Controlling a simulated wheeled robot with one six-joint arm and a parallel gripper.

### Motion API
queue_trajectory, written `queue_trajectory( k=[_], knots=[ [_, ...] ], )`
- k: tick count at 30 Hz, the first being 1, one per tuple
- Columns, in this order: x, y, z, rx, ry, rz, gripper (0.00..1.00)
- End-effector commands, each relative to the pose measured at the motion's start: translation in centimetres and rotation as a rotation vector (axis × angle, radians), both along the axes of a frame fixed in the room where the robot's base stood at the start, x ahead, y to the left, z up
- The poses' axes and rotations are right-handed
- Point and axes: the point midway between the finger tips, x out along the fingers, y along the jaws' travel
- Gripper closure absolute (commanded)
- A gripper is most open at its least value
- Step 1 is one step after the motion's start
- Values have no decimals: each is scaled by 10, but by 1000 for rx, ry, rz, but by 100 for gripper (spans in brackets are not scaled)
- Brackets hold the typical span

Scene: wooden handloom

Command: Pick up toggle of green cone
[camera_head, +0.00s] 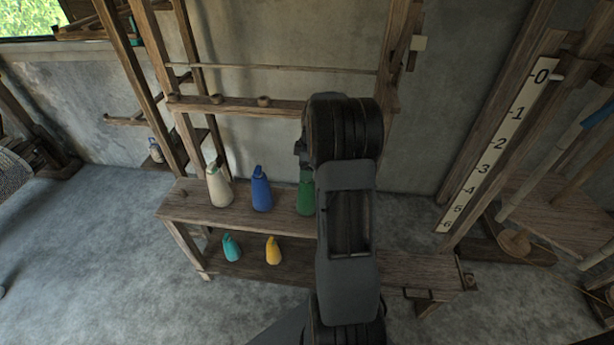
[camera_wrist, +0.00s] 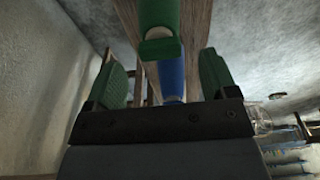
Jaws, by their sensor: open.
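The green cone (camera_head: 306,194) stands on the upper wooden shelf, right of the blue cone. My arm covers its right side, and its top is hidden in the head view. In the wrist view a green piece (camera_wrist: 159,22) with a pale end comes down from the top edge, between the lines of the fingers; it looks like part of the green cone. My gripper (camera_wrist: 162,78) is open, with green pads left and right and nothing touching them. The pale-ended piece is apart from both pads. In the head view my gripper is mostly hidden by my arm.
The blue cone (camera_head: 261,189) and cream cone (camera_head: 218,186) stand left on the same shelf (camera_head: 190,211). The blue one also shows beyond the gripper in the wrist view (camera_wrist: 172,78). Teal (camera_head: 231,247) and yellow (camera_head: 273,250) cones stand below. A wooden bar (camera_head: 240,105) crosses above.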

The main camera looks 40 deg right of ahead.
Motion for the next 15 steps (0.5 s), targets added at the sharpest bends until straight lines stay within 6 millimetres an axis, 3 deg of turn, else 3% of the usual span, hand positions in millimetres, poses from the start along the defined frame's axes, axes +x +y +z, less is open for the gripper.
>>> queue_trajectory(
  k=[6,15],
  knots=[
    [1,2,-25,1,2,1,21],
    [2,2,-29,-1,-1,0,21]
  ],
)
